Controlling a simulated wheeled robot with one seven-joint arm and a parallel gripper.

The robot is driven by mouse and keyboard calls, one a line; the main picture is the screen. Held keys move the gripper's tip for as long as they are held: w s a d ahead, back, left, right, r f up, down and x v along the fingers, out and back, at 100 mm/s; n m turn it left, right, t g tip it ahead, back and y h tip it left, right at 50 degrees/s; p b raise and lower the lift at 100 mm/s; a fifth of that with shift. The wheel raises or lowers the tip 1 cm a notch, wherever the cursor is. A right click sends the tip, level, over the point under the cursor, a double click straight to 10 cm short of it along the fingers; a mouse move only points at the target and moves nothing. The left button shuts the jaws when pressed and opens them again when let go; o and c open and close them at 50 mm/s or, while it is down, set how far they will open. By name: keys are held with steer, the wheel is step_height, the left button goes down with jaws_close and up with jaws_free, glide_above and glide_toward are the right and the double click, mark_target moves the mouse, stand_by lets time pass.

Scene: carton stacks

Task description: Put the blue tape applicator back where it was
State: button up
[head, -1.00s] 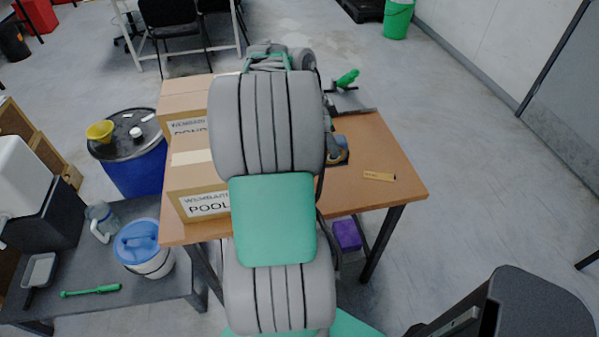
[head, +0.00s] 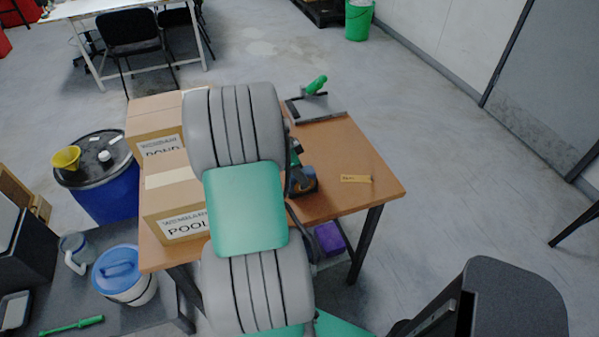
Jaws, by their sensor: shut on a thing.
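The blue tape applicator (head: 306,182) shows as a small dark and blue shape with a brown roll, just right of my arm at the middle of the wooden table (head: 338,145). My gripper (head: 295,168) is at its left and is shut on it. My arm hides much of the gripper and part of the applicator. I cannot tell whether the applicator touches the tabletop.
Two cartons (head: 178,205) (head: 152,125) stand on the table's left side. A green-handled tool on a grey plate (head: 315,107) lies at the back. A yellow label (head: 356,179) lies on the right. The front right tabletop is clear.

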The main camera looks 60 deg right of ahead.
steer(key=o, duration=1.3)
